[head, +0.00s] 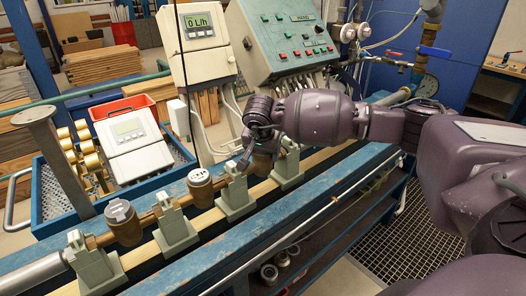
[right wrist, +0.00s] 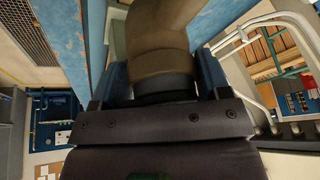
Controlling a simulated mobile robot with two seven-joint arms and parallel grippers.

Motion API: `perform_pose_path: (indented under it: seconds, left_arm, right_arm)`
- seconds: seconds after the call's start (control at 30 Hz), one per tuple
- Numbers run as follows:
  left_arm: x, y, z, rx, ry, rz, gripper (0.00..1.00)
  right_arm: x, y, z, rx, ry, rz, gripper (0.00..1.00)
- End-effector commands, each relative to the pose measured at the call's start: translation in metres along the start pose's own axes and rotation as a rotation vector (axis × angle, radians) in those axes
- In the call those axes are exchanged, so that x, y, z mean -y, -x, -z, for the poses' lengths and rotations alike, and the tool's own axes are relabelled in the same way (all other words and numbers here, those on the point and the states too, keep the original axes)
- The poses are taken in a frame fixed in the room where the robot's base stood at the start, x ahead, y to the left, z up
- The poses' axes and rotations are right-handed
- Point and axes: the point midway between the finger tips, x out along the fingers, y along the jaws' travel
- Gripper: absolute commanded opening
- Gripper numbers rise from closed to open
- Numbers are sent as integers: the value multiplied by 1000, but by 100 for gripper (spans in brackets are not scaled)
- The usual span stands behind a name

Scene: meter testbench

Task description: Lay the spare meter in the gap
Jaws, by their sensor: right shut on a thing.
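My right gripper (head: 262,140) is over the blue bench rail (head: 330,178), at the space between the third support (head: 235,192) and the far support (head: 288,168). In the right wrist view it (right wrist: 163,90) is shut on a brown-bronze rounded body with a dark collar, the spare meter (right wrist: 160,38). In the head view the gripper mostly hides this meter, and I cannot tell whether it touches the supports. Two other meters (head: 122,222) (head: 200,187) sit in the row between the nearer supports. My left gripper is not in view.
A flow display (head: 197,45) and a green control panel (head: 285,45) stand behind the rail. A round-topped post (head: 55,160) rises at left. Valves and pipes (head: 425,60) are at back right.

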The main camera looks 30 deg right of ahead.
Motion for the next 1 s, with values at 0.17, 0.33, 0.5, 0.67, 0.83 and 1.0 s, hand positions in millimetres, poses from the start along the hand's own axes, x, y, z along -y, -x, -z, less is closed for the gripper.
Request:
perform_pose_path:
  seconds: [0.17, 0.33, 0.5, 0.67, 0.83, 1.0]
  left_arm:
    - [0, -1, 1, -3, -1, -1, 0]
    - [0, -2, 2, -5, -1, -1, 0]
    - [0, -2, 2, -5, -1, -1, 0]
    - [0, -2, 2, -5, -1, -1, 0]
    - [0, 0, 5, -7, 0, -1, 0]
    - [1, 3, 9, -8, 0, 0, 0]
  right_arm:
    - [0, -2, -1, 0, 0, -1, 20]
    - [0, -2, -1, 0, 0, -2, 88]
    - [0, -2, -1, 1, 0, -2, 100]
    - [-1, -3, -2, 3, 1, -5, 100]
    - [0, 3, 1, 1, 1, -3, 100]
    - [0, 13, 6, 0, 0, -2, 100]
